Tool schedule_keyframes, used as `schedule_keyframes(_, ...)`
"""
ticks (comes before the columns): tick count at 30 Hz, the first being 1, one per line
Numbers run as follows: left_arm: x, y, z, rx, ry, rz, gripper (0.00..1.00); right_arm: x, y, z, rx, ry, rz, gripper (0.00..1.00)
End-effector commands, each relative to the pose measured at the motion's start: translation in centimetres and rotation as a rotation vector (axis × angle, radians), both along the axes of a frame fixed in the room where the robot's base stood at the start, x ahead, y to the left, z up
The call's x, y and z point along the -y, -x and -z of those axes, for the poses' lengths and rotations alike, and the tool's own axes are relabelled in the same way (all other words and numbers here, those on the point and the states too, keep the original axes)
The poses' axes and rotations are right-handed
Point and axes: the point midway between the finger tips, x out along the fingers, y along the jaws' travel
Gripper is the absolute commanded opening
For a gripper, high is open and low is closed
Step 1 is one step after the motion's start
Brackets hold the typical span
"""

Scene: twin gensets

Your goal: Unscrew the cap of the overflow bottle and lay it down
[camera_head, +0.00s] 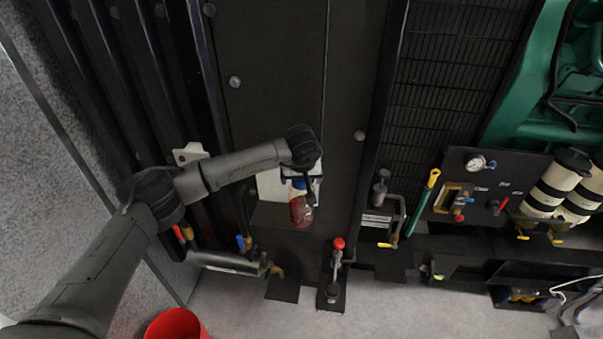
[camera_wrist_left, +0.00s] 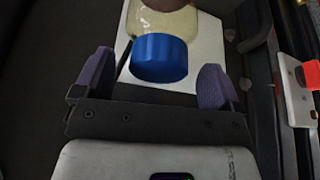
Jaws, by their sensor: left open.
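The overflow bottle (camera_head: 301,212) stands against a white backing plate in the head view, its lower part reddish and see-through. Its blue cap (camera_head: 298,184) is on top, partly hidden by my left gripper (camera_head: 300,180). In the left wrist view the bottle (camera_wrist_left: 165,20) shows at the top with the blue cap (camera_wrist_left: 160,60) on it. My left gripper (camera_wrist_left: 155,80) is open, its purple-padded fingers on either side of the cap's near end. Gaps show between the pads and the cap. My right gripper is in neither view.
The white backing plate (camera_wrist_left: 207,50) lies behind the bottle. A red bucket (camera_head: 176,325) is on the floor. A gauge panel (camera_head: 487,190) is at the right.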

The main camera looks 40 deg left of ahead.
Motion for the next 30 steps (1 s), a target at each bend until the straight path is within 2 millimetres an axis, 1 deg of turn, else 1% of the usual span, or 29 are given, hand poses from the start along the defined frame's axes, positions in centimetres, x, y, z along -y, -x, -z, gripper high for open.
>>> schedule_keyframes(8, 0.0, -0.02, 0.06, 0.0, 0.0, 0.0, 0.9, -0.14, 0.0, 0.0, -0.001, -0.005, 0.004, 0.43)
schedule_keyframes(24, 0.0, -0.01, 0.02, 0.0, 0.0, 0.0, 0.39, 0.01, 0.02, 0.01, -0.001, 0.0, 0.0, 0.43)
schedule_keyframes(27, 0.03, -0.05, -0.04, 0.0, 0.0, -0.012, 0.37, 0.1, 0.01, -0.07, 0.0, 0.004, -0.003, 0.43)
schedule_keyframes(30, 0.19, -0.16, -0.22, 0.0, -0.001, -0.092, 0.37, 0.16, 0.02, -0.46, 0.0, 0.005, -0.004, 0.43)
